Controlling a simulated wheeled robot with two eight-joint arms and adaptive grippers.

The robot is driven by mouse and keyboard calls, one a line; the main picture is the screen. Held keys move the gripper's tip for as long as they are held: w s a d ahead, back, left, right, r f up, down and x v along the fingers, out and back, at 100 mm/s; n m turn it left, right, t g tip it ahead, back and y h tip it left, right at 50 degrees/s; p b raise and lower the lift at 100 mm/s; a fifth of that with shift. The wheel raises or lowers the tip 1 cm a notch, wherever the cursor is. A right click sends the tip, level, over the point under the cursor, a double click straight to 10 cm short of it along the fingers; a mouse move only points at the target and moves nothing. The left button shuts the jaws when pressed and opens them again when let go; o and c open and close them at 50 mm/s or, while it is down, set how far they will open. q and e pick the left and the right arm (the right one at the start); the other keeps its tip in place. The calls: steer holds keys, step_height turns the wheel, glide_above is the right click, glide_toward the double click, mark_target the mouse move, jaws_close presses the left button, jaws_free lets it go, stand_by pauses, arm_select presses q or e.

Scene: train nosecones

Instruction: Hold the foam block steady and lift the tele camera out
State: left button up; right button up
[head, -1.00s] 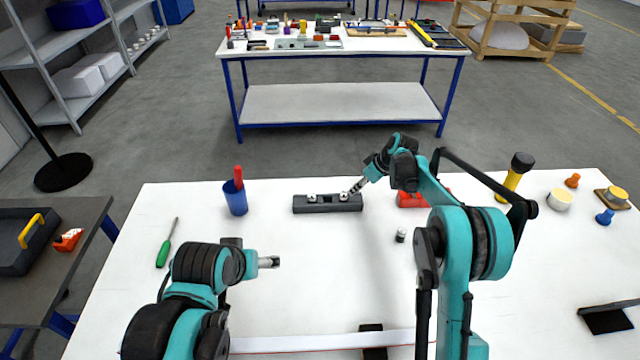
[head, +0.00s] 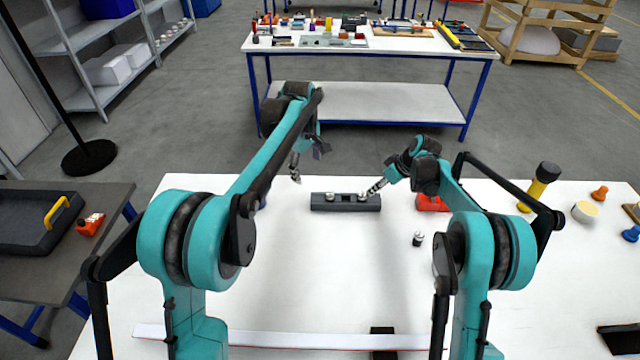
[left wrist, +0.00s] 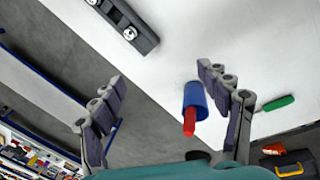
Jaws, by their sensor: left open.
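The dark foam block (head: 345,208) lies near the far edge of the white table. Two small silvery round pieces show in its top, a left one (head: 332,198) and a right one (head: 362,196); I cannot tell which is the tele camera. My right gripper (head: 376,188) is at the right piece, its tips at or very near it; its grip is too small to judge. My left gripper (head: 307,160) is raised to the left of the block, open and empty. In the left wrist view the block (left wrist: 142,38) is at the top, beyond the open fingers (left wrist: 165,100).
A red object (head: 430,204) is right of the block, behind my right arm. A blue cup (left wrist: 196,100) holding a red item is near my left fingers. The front middle is mostly clear.

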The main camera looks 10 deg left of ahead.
arm_select(q)
steer(key=w+d+f+n+g, duration=0.1)
steer(key=w+f+n, duration=0.2)
steer(key=w+f, duration=0.35)
steer(key=n+g, duration=0.1)
steer(key=n, duration=0.2)
glide_above(320, 198)
step_height(320, 198, down, 8)
steer(key=shift+s+a+r, duration=0.1)
step_height(320, 198, down, 2)
steer(key=shift+f, duration=0.1)
step_height(320, 198, down, 7)
steer(key=shift+r, duration=0.1)
